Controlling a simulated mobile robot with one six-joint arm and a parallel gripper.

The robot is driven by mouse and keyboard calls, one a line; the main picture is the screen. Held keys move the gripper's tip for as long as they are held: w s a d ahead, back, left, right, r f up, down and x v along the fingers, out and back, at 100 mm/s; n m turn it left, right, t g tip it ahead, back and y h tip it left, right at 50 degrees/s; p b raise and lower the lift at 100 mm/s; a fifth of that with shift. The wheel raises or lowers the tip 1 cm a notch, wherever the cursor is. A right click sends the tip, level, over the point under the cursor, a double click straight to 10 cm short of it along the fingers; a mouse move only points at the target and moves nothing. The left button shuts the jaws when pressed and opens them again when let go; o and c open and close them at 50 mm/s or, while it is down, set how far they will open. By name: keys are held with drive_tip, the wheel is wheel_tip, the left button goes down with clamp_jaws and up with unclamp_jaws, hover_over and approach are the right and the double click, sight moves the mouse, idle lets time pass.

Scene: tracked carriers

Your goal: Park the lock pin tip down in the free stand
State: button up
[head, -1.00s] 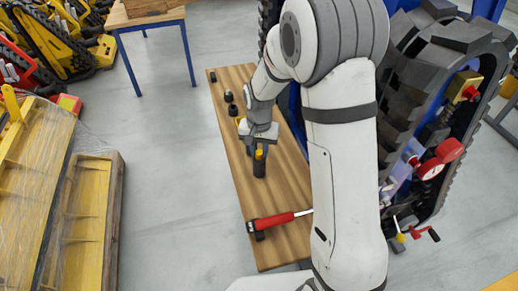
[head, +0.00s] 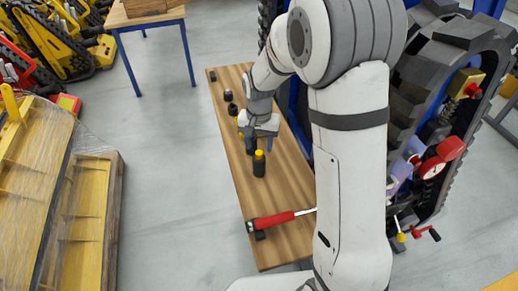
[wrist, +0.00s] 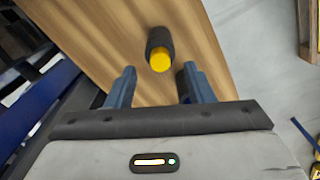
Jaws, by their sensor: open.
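The lock pin shows as a yellow knob (head: 259,154) on top of a dark upright cylinder (head: 259,168) on the wooden bench; I take the cylinder to be a stand, with the pin's shaft hidden. The knob also shows in the wrist view (wrist: 160,61), with the dark cylinder (wrist: 158,38) behind it. My gripper (head: 259,147) is open and empty, just behind the knob in the head view. In the wrist view the knob lies ahead of the gap between the fingertips (wrist: 159,78), apart from both. A second small yellow part (head: 241,136) peeks out left of my gripper, mostly hidden.
A red-handled hammer (head: 280,219) lies across the front of the bench (head: 277,245). Small black parts (head: 233,109) stand toward its far end. The tracked carrier (head: 440,110) is at right. A wrapped pallet (head: 30,160) stands at left, with clear floor between.

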wheel_tip(320, 180, up, 4)
drive_tip(key=shift+r, duration=0.35)
drive_tip(key=shift+d+r, duration=0.1)
drive_tip(key=shift+r, duration=0.05)
drive_tip(key=s+d+r+n+t, duration=0.1)
drive_tip(key=s+d+r, duration=0.2)
drive_tip(key=s, duration=0.4)
drive_tip(key=s+d+r+n+t, duration=0.1)
drive_tip(key=s+d+r, duration=0.2)
drive_tip(key=s, duration=0.4)
drive_tip(key=s+d+r+n+t, duration=0.1)
drive_tip(key=s+d+r, duration=0.2)
drive_tip(key=s, duration=0.5)
drive_tip(key=shift+d, duration=0.25)
drive_tip(key=shift+r, duration=0.1)
